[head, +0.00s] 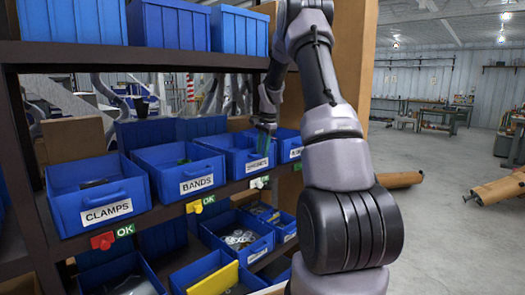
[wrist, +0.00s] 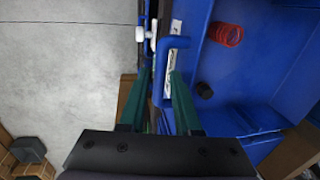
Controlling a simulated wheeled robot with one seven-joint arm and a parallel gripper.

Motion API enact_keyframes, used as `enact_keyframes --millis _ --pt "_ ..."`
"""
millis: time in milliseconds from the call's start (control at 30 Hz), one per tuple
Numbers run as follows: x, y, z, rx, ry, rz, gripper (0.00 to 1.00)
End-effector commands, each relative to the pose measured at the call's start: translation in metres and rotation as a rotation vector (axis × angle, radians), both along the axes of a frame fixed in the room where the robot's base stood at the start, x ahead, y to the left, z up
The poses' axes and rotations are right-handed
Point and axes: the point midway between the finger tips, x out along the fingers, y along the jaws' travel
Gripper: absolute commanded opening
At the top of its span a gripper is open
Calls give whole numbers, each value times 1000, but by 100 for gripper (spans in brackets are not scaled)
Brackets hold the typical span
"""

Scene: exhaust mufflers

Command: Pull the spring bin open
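The bin below my gripper is a blue open-top bin (head: 236,161), third from the left on the middle shelf; its small label is hard to read. In the wrist view this bin (wrist: 238,75) holds a red coil-like part (wrist: 226,34) and a small dark piece (wrist: 204,90). Its blue front handle (wrist: 172,44) lies between my green fingertips in that picture. My gripper (head: 264,141) points down at the bin's front and also shows in the wrist view (wrist: 161,76). The fingers are apart, one on each side of the handle; contact cannot be told.
The CLAMPS bin (head: 97,192) and BANDS bin (head: 181,172) stand to the left, a partly hidden bin (head: 287,144) to the right. More bins, one with a yellow card (head: 214,281), sit below. Closed blue bins (head: 176,26) stand above.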

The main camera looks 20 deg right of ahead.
Motion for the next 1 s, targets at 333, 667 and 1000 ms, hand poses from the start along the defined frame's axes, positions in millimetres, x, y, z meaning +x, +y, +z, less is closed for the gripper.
enact_keyframes --millis 333,667,1000 --pt "0 0 0 0 0 0 0" --pt "0 0 1 0 0 0 0" --pt "0 0 1 0 -1 0 0"
